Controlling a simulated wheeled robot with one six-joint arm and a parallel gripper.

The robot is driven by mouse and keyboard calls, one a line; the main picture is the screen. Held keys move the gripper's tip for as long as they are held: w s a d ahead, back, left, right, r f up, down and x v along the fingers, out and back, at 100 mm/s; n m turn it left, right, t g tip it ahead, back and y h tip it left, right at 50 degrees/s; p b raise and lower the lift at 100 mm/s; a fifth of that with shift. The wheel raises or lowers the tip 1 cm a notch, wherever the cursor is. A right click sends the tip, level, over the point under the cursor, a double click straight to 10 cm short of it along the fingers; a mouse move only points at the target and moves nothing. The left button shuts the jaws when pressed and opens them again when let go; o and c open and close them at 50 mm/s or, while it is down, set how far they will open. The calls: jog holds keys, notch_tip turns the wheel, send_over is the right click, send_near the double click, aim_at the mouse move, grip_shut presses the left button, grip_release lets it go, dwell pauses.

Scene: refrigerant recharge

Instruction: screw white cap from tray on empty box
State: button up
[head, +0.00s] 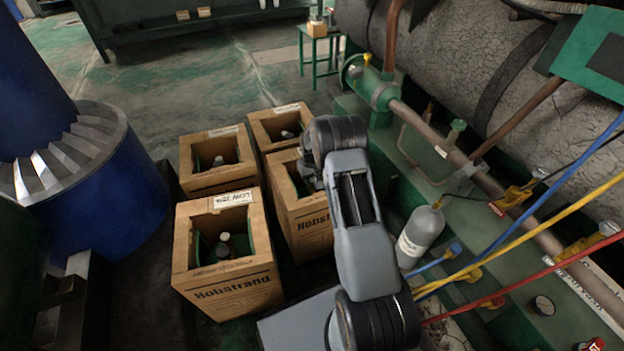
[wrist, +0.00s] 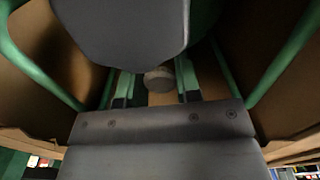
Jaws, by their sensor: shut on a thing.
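Several open cardboard boxes stand together on the floor in the head view: front left (head: 228,283), back left (head: 190,180), back right (head: 262,128) and right (head: 312,225). My gripper (head: 310,172) reaches down into the right box, and my arm hides part of that opening. In the wrist view my gripper (wrist: 157,88) is shut on a small whitish cap (wrist: 158,79), between brown box walls and green bars. Whether the cap touches a thread cannot be told. No tray is clearly identifiable.
A grey cylinder (head: 420,232) stands right of my arm, near blue, yellow and red hoses (head: 560,215) and pipes. A big blue cylinder (head: 95,170) is at left. A green stool (head: 318,45) holds a small box. The floor behind the boxes is free.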

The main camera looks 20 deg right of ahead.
jog(key=shift+m, duration=0.4)
jog(key=m, duration=0.3)
jog(key=shift+m, duration=0.3)
jog(key=shift+m, duration=0.3)
jog(key=shift+a+f+m, duration=0.1)
jog(key=shift+m, duration=1.4)
